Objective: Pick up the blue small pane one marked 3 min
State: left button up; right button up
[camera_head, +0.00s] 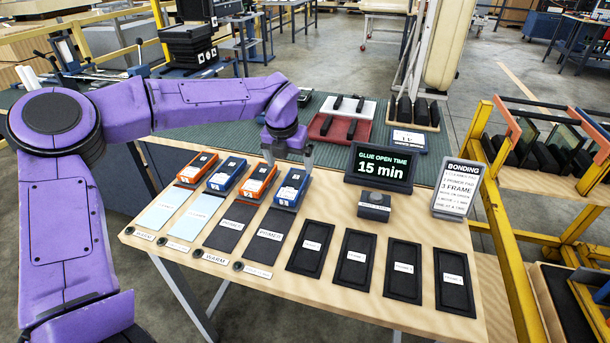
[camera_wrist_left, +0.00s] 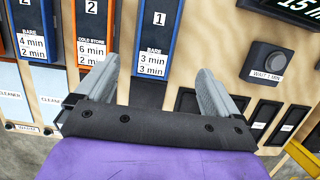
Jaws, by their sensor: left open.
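The blue pane marked 3 min (camera_head: 292,188) is the rightmost of a row of blue and orange panes on the wooden table. In the left wrist view the blue pane (camera_wrist_left: 156,60) shows "1", "BARE" and two "3 min" lines. My left gripper (camera_head: 289,163) is open above the far end of this pane. My right gripper is not in view.
An orange pane (camera_head: 258,180) lies close on the left, then another blue pane (camera_head: 227,174) and an orange one (camera_head: 197,167). Dark and pale pads lie in front. A timer display (camera_head: 380,168) reads 15 min, with a dial box (camera_head: 374,206) before it. Black frames fill the right side.

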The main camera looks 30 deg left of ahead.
aim_at(293, 183)
pick_arm(q)
jog(key=x, duration=0.3)
jog(key=p+x, duration=0.1)
jog(key=x, duration=0.6)
jog(key=shift+w+a+r, duration=0.1)
jog(key=shift+w+a, duration=0.05)
jog(key=shift+a, duration=0.25)
jog(key=c, duration=1.3)
jog(key=shift+r, duration=0.15)
